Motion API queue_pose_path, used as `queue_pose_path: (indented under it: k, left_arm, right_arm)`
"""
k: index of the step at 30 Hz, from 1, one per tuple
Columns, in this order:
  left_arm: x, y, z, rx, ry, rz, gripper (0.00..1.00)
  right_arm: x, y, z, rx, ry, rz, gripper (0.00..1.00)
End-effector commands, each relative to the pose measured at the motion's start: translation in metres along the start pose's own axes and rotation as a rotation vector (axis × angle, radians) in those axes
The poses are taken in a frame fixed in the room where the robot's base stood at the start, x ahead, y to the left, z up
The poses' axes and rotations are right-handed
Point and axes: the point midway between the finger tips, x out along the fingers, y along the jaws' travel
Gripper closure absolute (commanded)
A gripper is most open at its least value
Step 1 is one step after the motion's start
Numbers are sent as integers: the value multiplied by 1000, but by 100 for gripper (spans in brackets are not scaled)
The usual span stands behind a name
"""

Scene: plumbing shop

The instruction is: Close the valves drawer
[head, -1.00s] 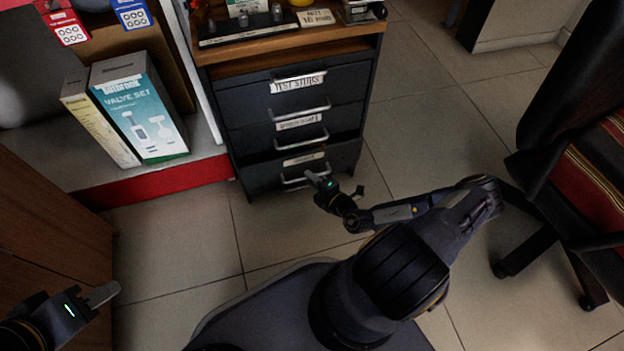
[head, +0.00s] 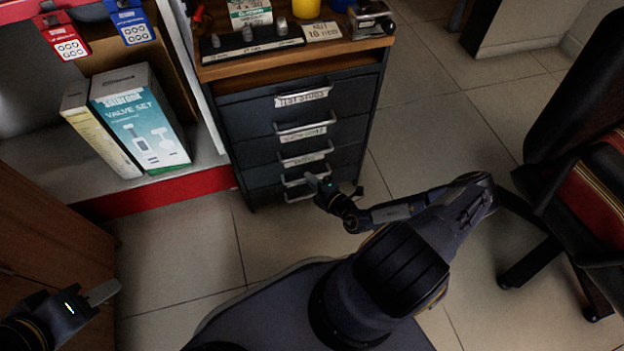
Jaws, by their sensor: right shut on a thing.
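A dark drawer cabinet (head: 350,110) stands at top centre, its drawers stacked with white labels and silver handles. The top label reads "TEST STUBS"; the lower ones are too small to read, so I cannot tell which names valves. The bottom drawer (head: 264,196) looks nearly flush with the front; any small gap is hard to see. My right gripper (head: 318,182) is at the right end of its handle (head: 300,180), shut on it, and its fingertips partly cover it. My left gripper (head: 98,294) is at lower left, away from the cabinet; its opening is unclear.
Boxes, one a valve set (head: 142,120), stand on a red-edged shelf left of the cabinet. Small items sit on the cabinet's wooden top (head: 225,70). A black chair (head: 570,150) stands at right.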

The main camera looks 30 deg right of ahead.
Motion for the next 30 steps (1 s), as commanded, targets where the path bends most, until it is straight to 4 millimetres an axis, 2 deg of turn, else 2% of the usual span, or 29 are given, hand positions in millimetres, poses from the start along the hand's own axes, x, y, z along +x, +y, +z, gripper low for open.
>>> queue_pose_path:
  k: [1, 6, 16, 24, 30]
  left_arm:
    - [0, 0, 0, 0, 0, 0, 64]
    - [0, 0, 0, 0, 0, 0, 64]
    - [-2, 1, -1, 0, -1, 0, 64]
    - [-16, 7, -8, 0, 0, 0, 64]
    - [-21, 10, -11, 0, 0, 0, 64]
  right_arm:
    - [2, 2, 3, -2, -7, 6, 89]
    - [1, 2, 2, -2, -5, 5, 69]
    - [-5, 2, 2, -1, -5, 2, 69]
    - [-49, 4, 2, -2, -5, 1, 69]
    - [-72, 2, 2, -2, -5, 3, 69]
